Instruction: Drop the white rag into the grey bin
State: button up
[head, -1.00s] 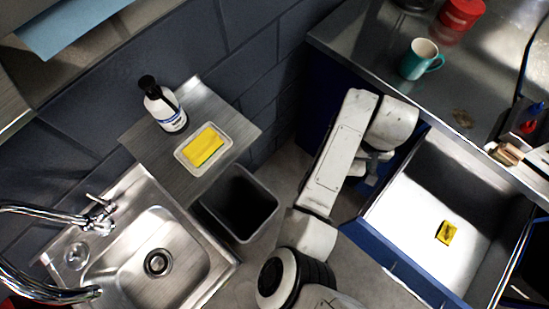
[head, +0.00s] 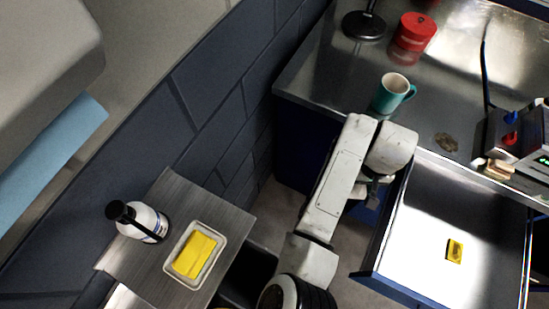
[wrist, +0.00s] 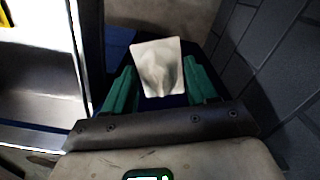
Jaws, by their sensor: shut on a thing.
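The white rag (wrist: 157,66) shows in the wrist view as a pale, creased square between the two green fingers of my gripper (wrist: 160,84). My gripper is shut on it. In the head view my gripper (head: 372,190) is mostly hidden by my own arm, beside the open drawer, and I cannot make out the rag there. The grey bin (head: 246,277) is at the bottom of the head view, below the steel shelf and left of my arm. Its dark inside shows only in part. My gripper is to the right of the bin, apart from it.
A steel shelf (head: 231,222) holds a white bottle (head: 148,222) and a tray with a yellow sponge (head: 195,255). An open drawer (head: 420,230) with a yellow item (head: 455,251) is at right. The bench above holds a teal mug (head: 391,93) and red container (head: 415,31).

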notch_tip(320, 180, down, 14)
jog(key=a+b, duration=0.2)
jog(key=b, duration=0.3)
jog(key=a+f+n+b, duration=0.35)
jog(key=a+f, duration=0.35)
jog(key=a, duration=0.3)
jog(key=s+a+f+n+b, duration=0.2)
jog(key=s+a+f, duration=0.15)
jog(key=a, duration=0.35)
jog(key=s+a+f+n+b, duration=0.1)
jog(key=s+a+f+n, duration=0.1)
jog(key=s+a, duration=0.4)
jog(key=s+a+f+n+b, duration=0.25)
jog(key=s+a+f, duration=0.25)
jog(key=s+a, duration=0.45)
notch_tip(320, 180, down, 6)
jog(key=s+d+b, duration=0.1)
jog(key=s+b, duration=0.1)
jog(key=b, duration=0.3)
jog(key=shift+d+r+b, duration=0.2)
jog(key=shift+d+b, duration=0.15)
jog(key=shift+b, duration=0.05)
jog(key=o, duration=1.2)
